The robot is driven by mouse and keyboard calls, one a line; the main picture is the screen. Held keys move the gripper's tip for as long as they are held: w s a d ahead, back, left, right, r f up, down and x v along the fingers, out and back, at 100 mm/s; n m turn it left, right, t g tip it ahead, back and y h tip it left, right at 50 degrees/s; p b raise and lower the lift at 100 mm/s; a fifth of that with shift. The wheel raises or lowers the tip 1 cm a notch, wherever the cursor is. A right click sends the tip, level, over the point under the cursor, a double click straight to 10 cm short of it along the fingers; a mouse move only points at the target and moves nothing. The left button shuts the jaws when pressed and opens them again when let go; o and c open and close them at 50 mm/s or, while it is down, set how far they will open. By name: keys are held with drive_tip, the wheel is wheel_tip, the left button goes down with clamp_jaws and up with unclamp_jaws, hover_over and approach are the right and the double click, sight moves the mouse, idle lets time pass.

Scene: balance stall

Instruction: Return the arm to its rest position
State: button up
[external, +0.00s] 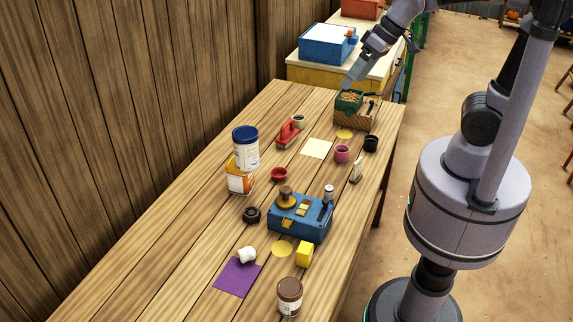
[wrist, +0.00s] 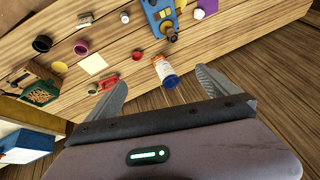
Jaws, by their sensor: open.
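My gripper (wrist: 160,80) is open and empty in the wrist view, with its two fingers spread apart over the scene. In the external view my arm reaches in from the top right. My gripper (external: 350,80) points down-left there, above the table's far end, and overlaps the wooden crate (external: 353,118) with the green container (external: 348,104) in the picture. The fingertips are small there, and I cannot tell their exact height. The crate shows at the left of the wrist view (wrist: 22,76), outside the fingers.
A plank wall (external: 130,100) runs along the left. A blue box (external: 327,46) stands behind.

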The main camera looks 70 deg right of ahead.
drive_tip(key=s+f+m, duration=0.2)
drive_tip(key=s+f, duration=0.1)
drive_tip(key=s, duration=0.8)
drive_tip(key=shift+s+f+m, duration=0.3)
drive_tip(key=shift+s+f, duration=0.05)
drive_tip(key=shift+f, duration=0.05)
